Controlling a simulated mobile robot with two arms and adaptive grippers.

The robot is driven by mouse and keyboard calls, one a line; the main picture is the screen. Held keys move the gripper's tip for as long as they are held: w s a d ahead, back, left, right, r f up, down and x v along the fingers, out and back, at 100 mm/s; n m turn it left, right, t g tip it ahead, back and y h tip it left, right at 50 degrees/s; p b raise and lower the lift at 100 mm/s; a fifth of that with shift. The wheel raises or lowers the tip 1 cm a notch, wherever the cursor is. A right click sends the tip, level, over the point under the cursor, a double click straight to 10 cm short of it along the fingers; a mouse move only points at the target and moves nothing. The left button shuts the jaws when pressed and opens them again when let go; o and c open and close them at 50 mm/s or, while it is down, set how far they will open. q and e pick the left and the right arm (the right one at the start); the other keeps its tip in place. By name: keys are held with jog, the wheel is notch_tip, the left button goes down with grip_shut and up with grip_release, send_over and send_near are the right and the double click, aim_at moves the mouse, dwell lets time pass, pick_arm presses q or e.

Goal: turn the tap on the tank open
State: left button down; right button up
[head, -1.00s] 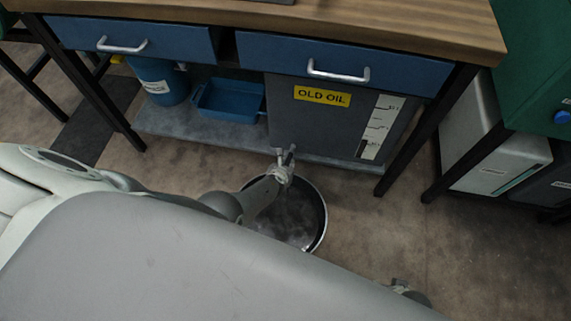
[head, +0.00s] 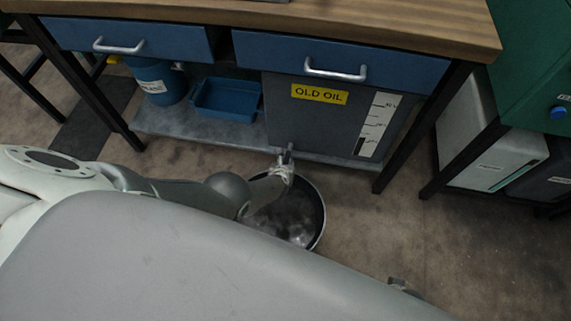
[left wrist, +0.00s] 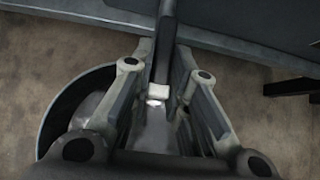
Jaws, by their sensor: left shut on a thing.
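The grey tank (head: 330,120) with a yellow "OLD OIL" label stands on the lower shelf under the bench. Its tap (head: 285,152) is at the lower front left of the tank, above a round dark pan. My left gripper (head: 283,168) is at the tap, shut on its narrow dark handle. In the left wrist view the handle (left wrist: 165,50) runs up between the fingers of my left gripper (left wrist: 163,62), with a pale block near its lower end. The fingers hide part of the tap.
The round pan (head: 311,222) lies on the floor under the tap. A blue tray (head: 228,98) and a blue container (head: 160,88) are on the shelf. Bench legs (head: 415,140) stand on both sides.

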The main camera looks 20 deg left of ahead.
pick_arm(q)
jog(key=shift+d, duration=0.1)
jog(key=c, duration=1.4)
grip_release()
